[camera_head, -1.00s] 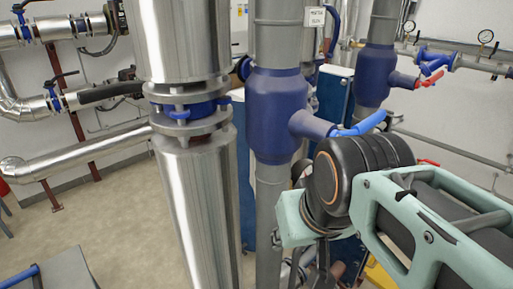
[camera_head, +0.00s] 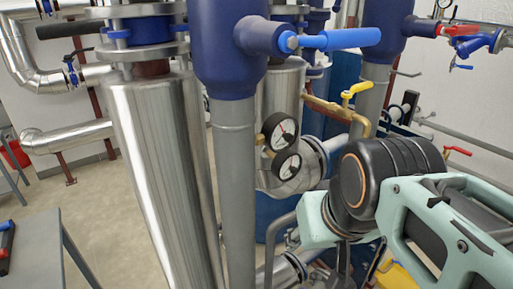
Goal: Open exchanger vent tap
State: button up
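A small tap with a yellow lever handle (camera_head: 355,91) sits on a brass pipe (camera_head: 335,108) right of centre, above and behind my arm. It looks like the vent tap, though no label shows which it is. Its lever slants up to the right; whether the tap is open or closed is unclear. My arm's black wrist joint and pale green links fill the lower right, below and in front of the tap. My gripper's fingers cannot be made out; the arm's end is lost among the dark parts at the bottom.
A blue valve body (camera_head: 228,45) with a blue lever (camera_head: 345,39) stands on the near grey pipe. Two round gauges (camera_head: 283,148) sit left of my arm. A large metal-clad pipe (camera_head: 160,175) stands left. A grey table (camera_head: 35,255) is lower left, with open floor beyond.

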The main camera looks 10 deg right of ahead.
aim_at(447, 146)
jog(key=l+z, duration=0.35)
jog(key=l, duration=0.15)
jog(key=i+l+z, duration=0.1)
jog(key=l+z, duration=0.2)
jog(key=l, duration=0.2)
jog(key=i+l+z, duration=0.1)
jog(key=l+z, duration=0.25)
jog(key=l, duration=0.15)
jog(key=i+l, duration=0.2)
jog(key=i, duration=0.3)
jog(key=i+l+u, duration=0.15)
jog(key=i, duration=0.4)
jog(key=k+l+z, duration=0.25)
jog(key=k, duration=0.15)
jog(key=i+j+u, duration=0.15)
jog(key=i, duration=0.1)
